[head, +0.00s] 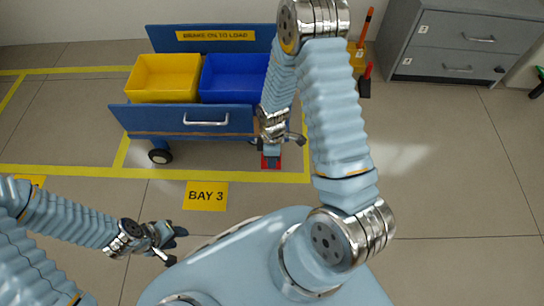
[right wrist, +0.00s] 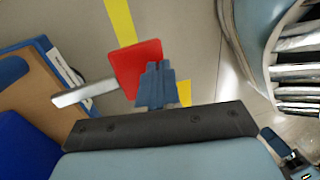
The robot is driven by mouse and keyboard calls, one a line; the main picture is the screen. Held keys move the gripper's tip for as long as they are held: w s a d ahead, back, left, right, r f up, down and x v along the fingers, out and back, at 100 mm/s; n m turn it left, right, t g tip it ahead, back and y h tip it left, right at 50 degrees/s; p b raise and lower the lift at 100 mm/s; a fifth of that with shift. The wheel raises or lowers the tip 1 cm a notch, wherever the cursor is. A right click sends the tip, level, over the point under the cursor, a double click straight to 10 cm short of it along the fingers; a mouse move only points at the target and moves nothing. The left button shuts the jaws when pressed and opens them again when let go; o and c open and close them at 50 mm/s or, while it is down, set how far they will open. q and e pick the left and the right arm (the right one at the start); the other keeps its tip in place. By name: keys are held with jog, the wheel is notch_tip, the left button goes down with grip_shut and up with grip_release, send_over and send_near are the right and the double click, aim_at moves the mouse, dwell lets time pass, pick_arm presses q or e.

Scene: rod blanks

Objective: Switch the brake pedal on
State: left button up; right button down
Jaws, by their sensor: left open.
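The brake pedal is a red plate (head: 271,163) low at the cart's near side, by the yellow floor line. In the right wrist view the red pedal (right wrist: 134,66) shows with a grey bar (right wrist: 84,93) reaching left from it. My right gripper (head: 272,151) points down over the pedal and hides part of it. In the right wrist view its blue fingers (right wrist: 156,72) are together, with nothing between them, and overlap the pedal's right edge. I cannot tell whether they touch it. My left gripper (head: 176,246) is open and empty at the lower left, away from the cart.
The blue cart (head: 160,117) carries a yellow bin (head: 163,78) and a blue bin (head: 233,78). A sign on it reads "BRAKE ON TO LOAD" (head: 215,35). A grey cabinet (head: 460,45) stands at the back right. The floor right of my right arm is clear.

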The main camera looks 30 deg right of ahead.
pick_arm(q)
jog(key=shift+d+f+b, duration=0.1)
jog(key=shift+f+b, duration=0.7)
jog(key=shift+f, duration=0.25)
pick_arm(e)
jog(key=shift+s+a+f, duration=0.1)
jog(key=shift+s+f, duration=0.1)
jog(key=shift+f, duration=1.1)
pick_arm(q)
jog(key=shift+s, duration=0.1)
pick_arm(e)
jog(key=shift+f, duration=0.1)
